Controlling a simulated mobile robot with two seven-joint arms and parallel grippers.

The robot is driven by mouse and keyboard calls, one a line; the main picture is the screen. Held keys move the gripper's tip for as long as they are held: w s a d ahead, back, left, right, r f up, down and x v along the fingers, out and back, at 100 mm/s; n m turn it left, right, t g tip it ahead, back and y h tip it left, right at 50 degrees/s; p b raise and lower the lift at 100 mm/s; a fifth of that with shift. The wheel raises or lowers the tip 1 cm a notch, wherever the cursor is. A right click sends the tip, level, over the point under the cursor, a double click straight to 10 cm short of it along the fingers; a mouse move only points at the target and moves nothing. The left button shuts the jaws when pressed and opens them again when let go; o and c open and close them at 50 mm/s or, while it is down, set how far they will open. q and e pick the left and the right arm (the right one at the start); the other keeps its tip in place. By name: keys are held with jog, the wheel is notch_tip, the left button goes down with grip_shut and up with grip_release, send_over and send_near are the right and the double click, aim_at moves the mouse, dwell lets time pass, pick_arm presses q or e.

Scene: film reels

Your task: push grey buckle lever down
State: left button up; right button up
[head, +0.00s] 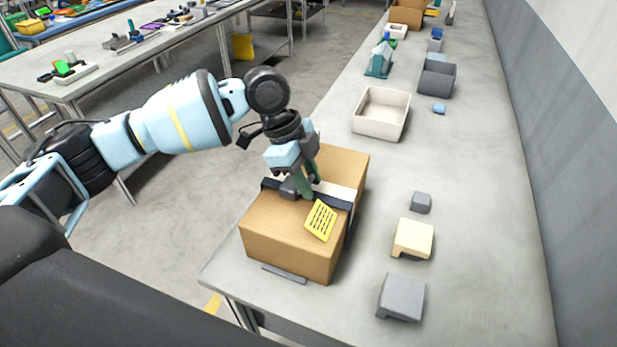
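A brown cardboard box (283,236) stands near the front left of the grey table, with a dark strap (338,202) across its top. My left gripper (303,192) points down at the top of the box, over the strap. Its fingertips are close to a small dark grey part (288,188) on the strap, which looks like the buckle. I cannot make out the lever or whether the fingers touch it. The gripper covers part of the buckle, and I cannot tell how far its fingers are apart. My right gripper is not in view.
A yellow grid label (321,221) lies on the box top. To the right are a grey block (402,297), a cream block (413,238) and a small grey block (421,202). A white tray (381,132) stands behind. The table's right side is mostly clear.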

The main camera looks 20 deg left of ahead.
pick_arm(q)
jog(key=shift+c, duration=0.8)
jog(key=shift+s+d+r+y+p, duration=0.15)
jog(key=shift+d+y+p, duration=0.25)
jog(key=shift+y+p, duration=0.6)
jog(key=shift+d+y, duration=0.1)
jog(key=shift+y, duration=0.4)
jog(key=shift+d+f+y, duration=0.1)
jog(key=shift+f+y, duration=0.3)
jog(key=shift+f, duration=0.05)
jog(key=shift+f+y, duration=0.1)
jog(key=shift+y, duration=0.2)
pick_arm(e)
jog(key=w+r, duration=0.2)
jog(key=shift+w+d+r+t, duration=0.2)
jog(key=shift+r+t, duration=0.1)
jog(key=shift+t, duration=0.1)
pick_arm(q)
jog(key=o, duration=1)
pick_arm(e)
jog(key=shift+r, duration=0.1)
